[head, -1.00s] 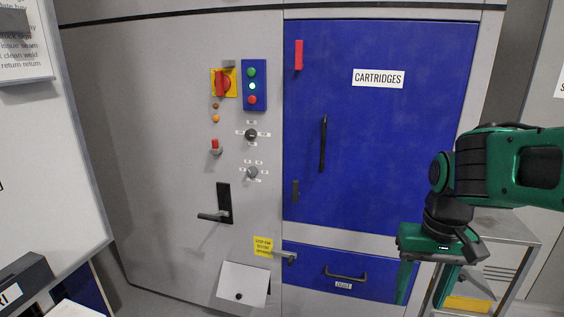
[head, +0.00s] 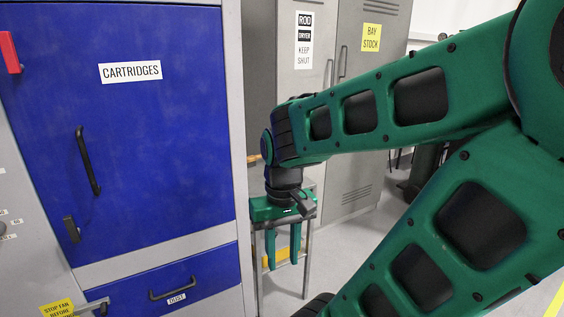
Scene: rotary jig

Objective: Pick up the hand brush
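My gripper (head: 283,262) hangs pointing down in the middle of the head view. Its two green fingers are apart, with nothing seen between them. It shows in front of a small grey metal stand (head: 308,238), and I cannot tell the distance between them. I cannot make out a hand brush for certain. A small brown-orange piece (head: 254,158) shows at the stand's back left, mostly hidden behind my arm, and I cannot tell what it is.
A blue cartridges door (head: 150,125) and a dust drawer (head: 205,272) are at left. A yellow thing (head: 276,258) shows low in the stand, behind the fingers. Grey lockers (head: 350,120) stand behind. Clear floor (head: 385,215) lies to the right of the stand.

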